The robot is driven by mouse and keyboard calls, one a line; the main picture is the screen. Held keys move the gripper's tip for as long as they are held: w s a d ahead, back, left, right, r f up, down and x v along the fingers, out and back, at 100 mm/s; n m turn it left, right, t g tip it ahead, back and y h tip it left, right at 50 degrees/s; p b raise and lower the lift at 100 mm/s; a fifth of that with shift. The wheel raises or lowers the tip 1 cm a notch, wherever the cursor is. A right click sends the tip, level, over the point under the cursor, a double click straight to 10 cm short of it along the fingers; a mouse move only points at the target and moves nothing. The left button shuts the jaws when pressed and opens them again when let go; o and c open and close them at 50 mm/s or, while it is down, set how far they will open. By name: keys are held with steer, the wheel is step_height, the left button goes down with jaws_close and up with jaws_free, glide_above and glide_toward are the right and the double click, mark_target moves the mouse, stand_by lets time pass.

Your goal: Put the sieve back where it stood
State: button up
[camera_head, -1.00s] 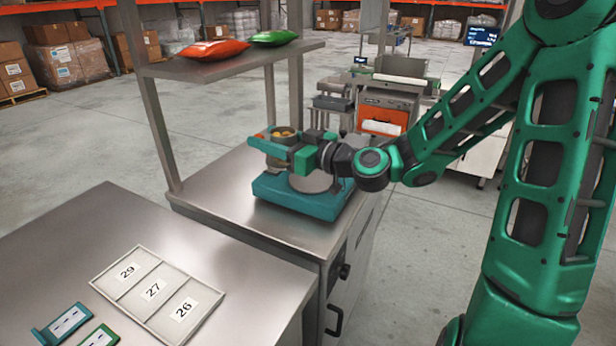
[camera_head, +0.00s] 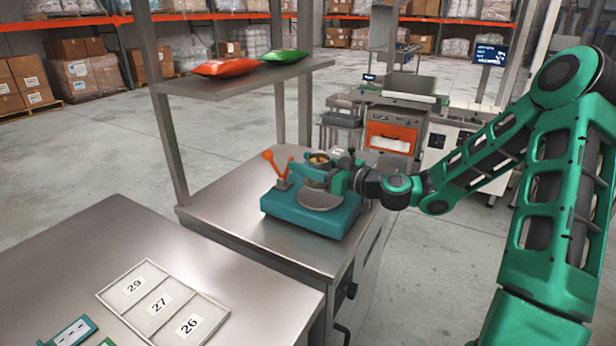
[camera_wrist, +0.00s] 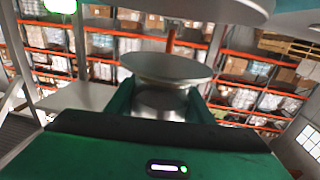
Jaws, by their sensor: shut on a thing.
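The sieve, a small round grey vessel (camera_head: 318,160) with something yellow-orange in its top, is held in my gripper (camera_head: 328,177). In the wrist view a round metal body with a wide pale disc (camera_wrist: 165,68) sits between my two green fingers (camera_wrist: 163,103), which are shut on it. In the head view it appears just above the round steel plate (camera_head: 320,200) of a teal bench device (camera_head: 300,218); its height over the plate is hard to judge. The device's orange lever (camera_head: 279,166) stands at its left back. My gripper hides part of the sieve's side.
A shelf (camera_head: 215,82) with a red bag (camera_head: 225,67) and a green bag (camera_head: 284,56) overhangs the bench at the back left. A numbered tray (camera_head: 120,293) lies on the front table. Bare steel (camera_head: 215,215) shows left of the device.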

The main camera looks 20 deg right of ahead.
steer(key=shift+w+d+f, duration=0.15)
steer(key=shift+f, duration=1.8)
steer(key=shift+f, duration=0.15)
steer(key=o, duration=1.4)
